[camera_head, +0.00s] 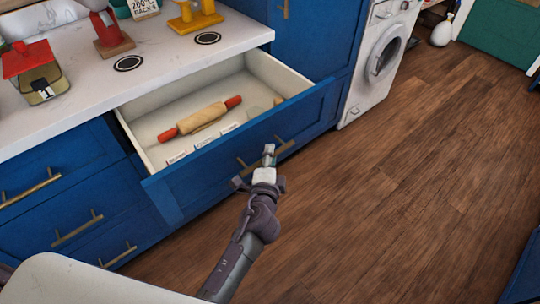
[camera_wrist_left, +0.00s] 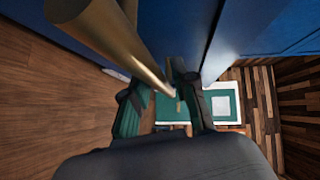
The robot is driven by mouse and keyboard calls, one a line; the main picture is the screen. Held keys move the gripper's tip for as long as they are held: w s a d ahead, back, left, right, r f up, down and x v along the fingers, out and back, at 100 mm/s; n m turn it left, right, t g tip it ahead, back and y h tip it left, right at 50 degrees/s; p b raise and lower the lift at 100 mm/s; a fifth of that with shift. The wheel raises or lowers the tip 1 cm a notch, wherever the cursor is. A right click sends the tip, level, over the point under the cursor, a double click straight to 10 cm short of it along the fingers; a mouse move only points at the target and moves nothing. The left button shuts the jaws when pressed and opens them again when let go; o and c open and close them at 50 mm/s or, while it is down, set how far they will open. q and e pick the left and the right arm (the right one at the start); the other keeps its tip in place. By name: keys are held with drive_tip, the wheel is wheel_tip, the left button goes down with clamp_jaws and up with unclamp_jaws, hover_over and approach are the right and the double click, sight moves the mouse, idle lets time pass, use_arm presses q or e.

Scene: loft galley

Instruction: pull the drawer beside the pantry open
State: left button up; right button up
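The blue-fronted drawer (camera_head: 190,181) stands pulled well out from the counter, just left of the tall blue pantry cabinet (camera_head: 315,38). It holds a wooden rolling pin (camera_head: 203,117) with red ends. Its brass bar handle (camera_head: 254,163) is on the front; the handle also runs large through the left wrist view (camera_wrist_left: 118,45). My left gripper (camera_head: 268,158) is at this handle. In the left wrist view my left gripper (camera_wrist_left: 163,100) has its fingers apart, with a gap showing beside the bar; whether they touch it is unclear. My right gripper is out of view.
Closed blue drawers (camera_head: 75,190) with brass handles are at the left. The white counter (camera_head: 160,65) carries a red-roofed jar (camera_head: 35,75) and a yellow stand (camera_head: 195,16). A white washing machine (camera_head: 378,62) stands beyond the pantry. The wooden floor (camera_head: 400,190) is clear at right.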

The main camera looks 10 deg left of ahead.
use_arm(q)
drive_tip(key=shift+o, duration=0.3)
drive_tip(key=s+d+r, duration=0.1)
drive_tip(key=s, duration=1.1)
drive_tip(key=shift+d+r, duration=0.15)
drive_tip(key=shift+r, duration=0.2)
drive_tip(key=shift+w, duration=0.1)
drive_tip(key=s+f+n+g+h+p, duration=0.15)
drive_tip(key=s+f+g, duration=0.3)
drive_tip(key=f, duration=1.05)
drive_tip(key=s+f+n+g+h+p, duration=0.1)
drive_tip(key=s+f+n+g, duration=0.15)
drive_tip(key=s+f, duration=0.75)
drive_tip(key=s+a+f+n+g+p, duration=0.1)
drive_tip(key=s+a+f+n+g, duration=0.3)
drive_tip(key=s+f, duration=0.6)
drive_tip(key=s+a+f+n+g+p, duration=0.1)
drive_tip(key=s+a+f+n+g, duration=0.3)
drive_tip(key=s+a+f, duration=0.5)
drive_tip(key=shift+s+a+f+n+p, duration=0.3)
drive_tip(key=shift+s+f+n, duration=0.1)
drive_tip(key=shift+s, duration=0.65)
